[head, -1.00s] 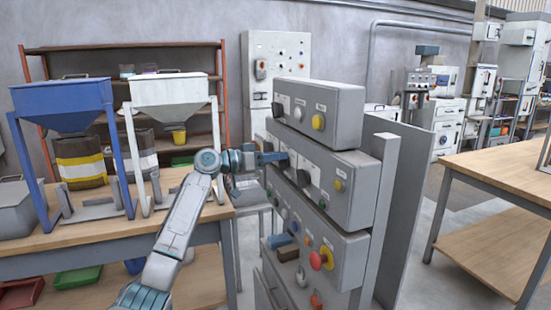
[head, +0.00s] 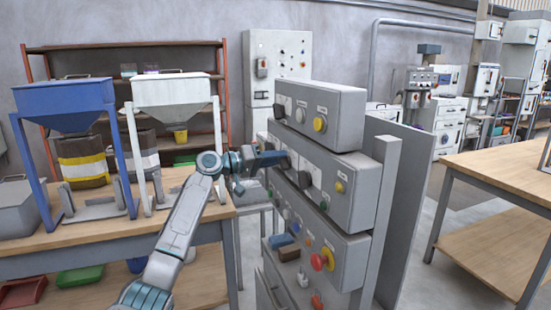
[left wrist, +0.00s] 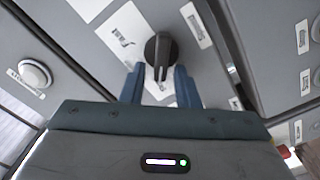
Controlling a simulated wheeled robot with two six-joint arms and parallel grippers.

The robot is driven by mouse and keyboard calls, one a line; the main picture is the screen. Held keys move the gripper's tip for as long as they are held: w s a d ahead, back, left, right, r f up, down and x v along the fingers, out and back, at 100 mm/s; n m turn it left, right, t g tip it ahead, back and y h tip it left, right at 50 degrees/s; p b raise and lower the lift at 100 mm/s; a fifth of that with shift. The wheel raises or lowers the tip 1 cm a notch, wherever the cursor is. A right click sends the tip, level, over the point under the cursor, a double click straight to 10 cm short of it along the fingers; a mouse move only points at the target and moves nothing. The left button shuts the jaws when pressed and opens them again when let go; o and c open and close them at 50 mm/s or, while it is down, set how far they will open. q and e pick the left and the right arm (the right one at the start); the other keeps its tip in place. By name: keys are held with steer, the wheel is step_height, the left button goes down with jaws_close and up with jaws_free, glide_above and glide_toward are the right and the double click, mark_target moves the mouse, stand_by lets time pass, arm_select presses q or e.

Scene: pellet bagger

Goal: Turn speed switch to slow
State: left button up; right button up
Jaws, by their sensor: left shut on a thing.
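A black rotary knob (left wrist: 158,48) on a grey panel shows in the left wrist view, with white label plates (left wrist: 122,33) beside it. Their lettering is hard to read. The two blue fingers of my left gripper (left wrist: 159,78) stand on either side of the knob, shut on it. In the head view my left gripper (head: 280,158) reaches the left part of the middle control box (head: 352,200). The knob is mostly hidden there by the gripper. My right gripper is not in view.
Other boxes with buttons and knobs sit above (head: 345,112) and below (head: 350,257), including a red knob (head: 319,262). A white button (left wrist: 35,74) lies left of the held knob. A blue hopper (head: 65,100) and a white hopper (head: 172,92) stand on the left bench.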

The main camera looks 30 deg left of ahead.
arm_select(q)
steer(key=shift+f, duration=0.15)
steer(key=o, duration=0.6)
steer(key=shift+s+a, duration=0.1)
